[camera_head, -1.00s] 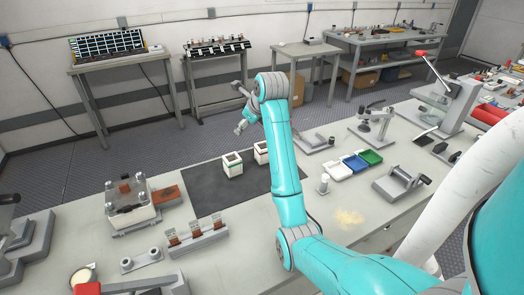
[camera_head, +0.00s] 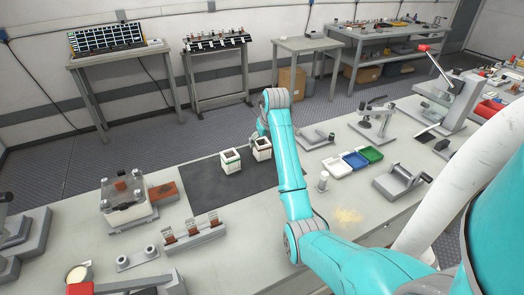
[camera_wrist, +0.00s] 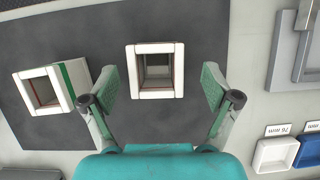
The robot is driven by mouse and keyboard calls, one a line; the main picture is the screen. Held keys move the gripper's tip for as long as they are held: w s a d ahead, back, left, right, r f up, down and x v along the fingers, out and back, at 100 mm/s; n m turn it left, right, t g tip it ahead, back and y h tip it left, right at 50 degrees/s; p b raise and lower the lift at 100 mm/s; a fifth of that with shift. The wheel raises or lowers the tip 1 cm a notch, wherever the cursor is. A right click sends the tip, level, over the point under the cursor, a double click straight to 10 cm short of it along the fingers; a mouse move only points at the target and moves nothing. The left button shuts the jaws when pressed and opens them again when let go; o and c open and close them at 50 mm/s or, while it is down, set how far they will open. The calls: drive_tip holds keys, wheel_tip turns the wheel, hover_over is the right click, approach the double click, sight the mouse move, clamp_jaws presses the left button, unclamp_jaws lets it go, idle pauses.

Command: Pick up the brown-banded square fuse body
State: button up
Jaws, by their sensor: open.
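Two white square fuse bodies stand on the dark mat (camera_head: 200,190). The right one (camera_head: 262,149), which I take as the brown-banded body, shows in the middle of the wrist view (camera_wrist: 155,92) with brown inner edges. Its outer band is hard to make out. The left one (camera_head: 231,161) shows a green band in the wrist view (camera_wrist: 66,80). My gripper (camera_wrist: 160,82) is open and empty, its green-padded fingers spread to the left and right of the middle body, nearer the bottom of that view. In the head view my arm hides most of the gripper.
The green-banded body sits close to my left finger. White, blue and green trays (camera_head: 335,167) lie to the right of the mat. A clamp fixture (camera_head: 316,139) stands behind them. A fuse rack (camera_head: 193,236) and a test box (camera_head: 128,203) stand at the left.

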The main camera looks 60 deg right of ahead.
drive_tip(key=shift+x, duration=1.95)
drive_tip(key=shift+w+a+r, duration=0.1)
drive_tip(key=shift+w+a, duration=0.05)
drive_tip(key=c, duration=1.5)
